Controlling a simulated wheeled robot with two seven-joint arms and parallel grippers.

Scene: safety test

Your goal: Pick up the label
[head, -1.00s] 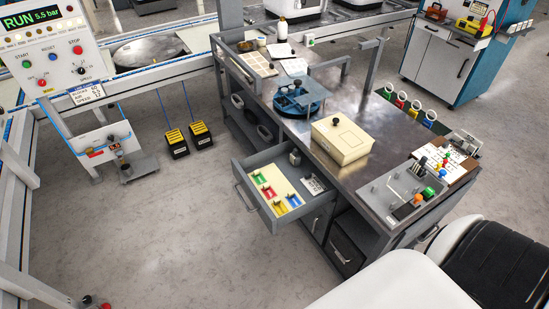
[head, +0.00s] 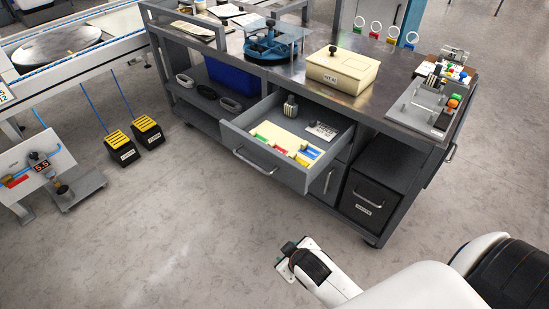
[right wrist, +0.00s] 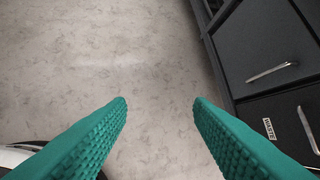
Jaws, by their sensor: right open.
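Several coloured pieces, red, green, yellow and blue, lie on a cream insert (head: 276,133) in the open drawer (head: 234,138); I cannot tell which is the label. My left gripper is out of view.
The grey workbench (head: 300,75) carries the cream box (head: 342,70), a blue round fixture (head: 272,46) and a control panel (head: 422,105). A black waste bin (head: 370,195) sits below the bench; it shows at right in the wrist view (right wrist: 295,125). The floor in front is clear.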

